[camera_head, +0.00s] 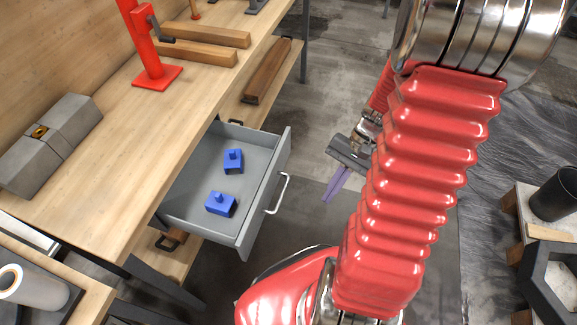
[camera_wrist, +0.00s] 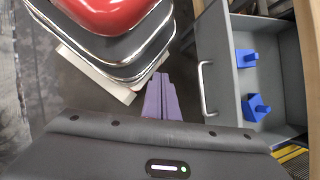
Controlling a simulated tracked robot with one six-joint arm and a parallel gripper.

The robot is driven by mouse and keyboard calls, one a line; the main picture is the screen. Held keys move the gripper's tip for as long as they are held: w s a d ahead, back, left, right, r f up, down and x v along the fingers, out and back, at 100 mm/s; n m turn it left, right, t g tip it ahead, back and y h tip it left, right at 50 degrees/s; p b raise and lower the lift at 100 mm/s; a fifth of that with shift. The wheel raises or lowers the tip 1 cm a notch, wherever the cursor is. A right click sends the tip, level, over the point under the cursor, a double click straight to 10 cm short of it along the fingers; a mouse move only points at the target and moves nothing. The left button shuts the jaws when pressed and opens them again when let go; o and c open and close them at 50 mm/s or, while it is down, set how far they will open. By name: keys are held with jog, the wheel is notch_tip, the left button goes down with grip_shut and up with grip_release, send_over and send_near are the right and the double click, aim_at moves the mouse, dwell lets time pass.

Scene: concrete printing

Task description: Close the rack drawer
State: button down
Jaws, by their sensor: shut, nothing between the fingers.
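The grey rack drawer (camera_head: 256,210) is pulled out from under the wooden workbench in the head view. Two blue blocks with small knobs (camera_head: 233,160) lie inside it. Its pale bar handle (camera_head: 278,194) is on the front panel, facing my arm. My gripper (camera_head: 335,186), with purple fingers, is shut and empty. It is to the right of the handle, apart from it. In the wrist view the purple fingers (camera_wrist: 161,97) are together, and the drawer handle (camera_wrist: 206,88) is just to their right, with the open drawer (camera_wrist: 282,92) beyond.
The wooden workbench (camera_head: 120,140) carries a red clamp stand (camera_head: 157,76), wooden beams (camera_head: 205,38) and a grey concrete block (camera_head: 50,140). A stand with a black cup (camera_head: 556,195) is at the right. Concrete floor (camera_head: 320,100) is open beyond the drawer.

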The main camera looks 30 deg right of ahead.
aim_at(280, 167)
notch_tip(280, 167, down, 12)
jog(key=w+d+m+t+y, duration=0.1)
jog(key=d+m+t+y, duration=0.1)
jog(key=m+t+y, duration=0.65)
jog(key=w+d+m+t+h, duration=0.2)
jog(key=w+d+m+t, duration=0.3)
jog(key=w+m+t, duration=0.1)
jog(key=shift+w+d+m, duration=0.2)
jog(key=shift+w+m, duration=0.3)
jog(key=shift+m, duration=0.05)
jog(key=shift+w+a+r, duration=0.1)
jog(key=x, duration=1.3)
jog(key=shift+w+a, duration=0.15)
jog(key=shift+a, duration=0.15)
jog(key=shift+w, duration=0.15)
